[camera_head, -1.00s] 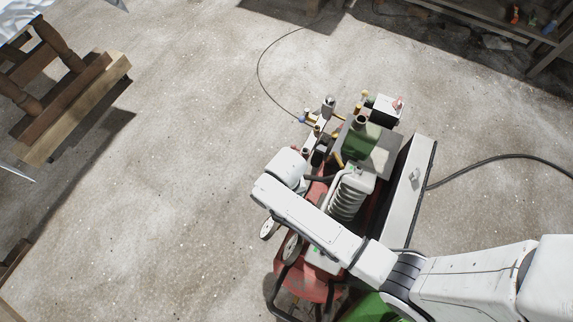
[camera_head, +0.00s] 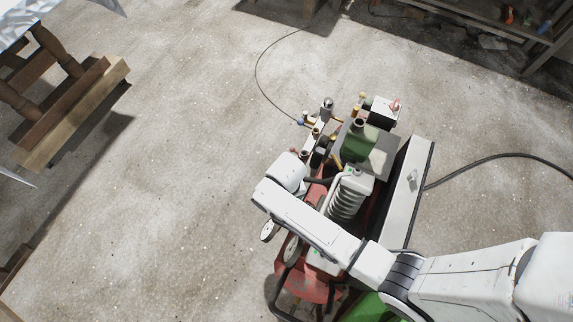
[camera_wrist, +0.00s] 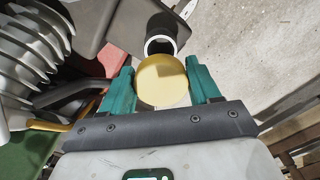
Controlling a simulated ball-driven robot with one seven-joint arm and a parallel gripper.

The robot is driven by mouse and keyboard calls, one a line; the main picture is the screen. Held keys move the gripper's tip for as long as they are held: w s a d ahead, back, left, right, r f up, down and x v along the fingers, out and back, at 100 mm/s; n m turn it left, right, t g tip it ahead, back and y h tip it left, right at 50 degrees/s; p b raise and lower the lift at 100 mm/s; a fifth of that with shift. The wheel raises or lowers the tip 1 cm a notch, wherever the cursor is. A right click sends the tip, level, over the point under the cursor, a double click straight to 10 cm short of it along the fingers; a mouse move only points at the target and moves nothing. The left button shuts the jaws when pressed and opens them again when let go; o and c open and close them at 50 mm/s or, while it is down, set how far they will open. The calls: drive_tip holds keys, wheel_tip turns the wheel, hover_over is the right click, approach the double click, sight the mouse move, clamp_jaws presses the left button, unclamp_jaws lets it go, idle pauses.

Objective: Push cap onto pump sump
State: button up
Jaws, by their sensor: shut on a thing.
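In the wrist view my gripper (camera_wrist: 164,88) has two green fingers shut on a round, pale yellow cap (camera_wrist: 162,80). Just beyond the cap is a short dark tube with a white ring at its mouth (camera_wrist: 160,46), which looks like the sump opening. The cap's far edge overlaps the ring's near edge in this view. I cannot tell whether they touch. The cap is not seated over the ring.
The red-framed machine (camera_head: 307,284) carries a ribbed white cylinder (camera_head: 345,200), a green block (camera_head: 358,142) and several brass fittings. A pale panel (camera_head: 410,190) stands to its right, with a black hose (camera_head: 500,160) beyond. Timber (camera_head: 75,110) lies far left. Open floor (camera_head: 180,180) spreads between.

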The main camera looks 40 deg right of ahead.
idle(0.4)
drive_tip(key=shift+f+b, duration=1.3)
drive_tip(key=shift+f, duration=1.2)
drive_tip(key=shift+f, duration=0.55)
drive_tip(key=o, duration=1.1)
drive_tip(key=shift+o, duration=0.2)
drive_tip(key=shift+r+p, duration=3.05)
drive_tip(key=shift+p, duration=0.15)
drive_tip(key=s+d+r+n, duration=0.2)
drive_tip(key=s+d+r, duration=0.2)
drive_tip(key=r, duration=0.6)
drive_tip(key=s+d+r+n+t, duration=0.1)
drive_tip(key=s+d+r, duration=0.2)
drive_tip(key=s+r, duration=0.6)
drive_tip(key=shift+d+r+n, duration=0.4)
drive_tip(key=shift+r, duration=0.55)
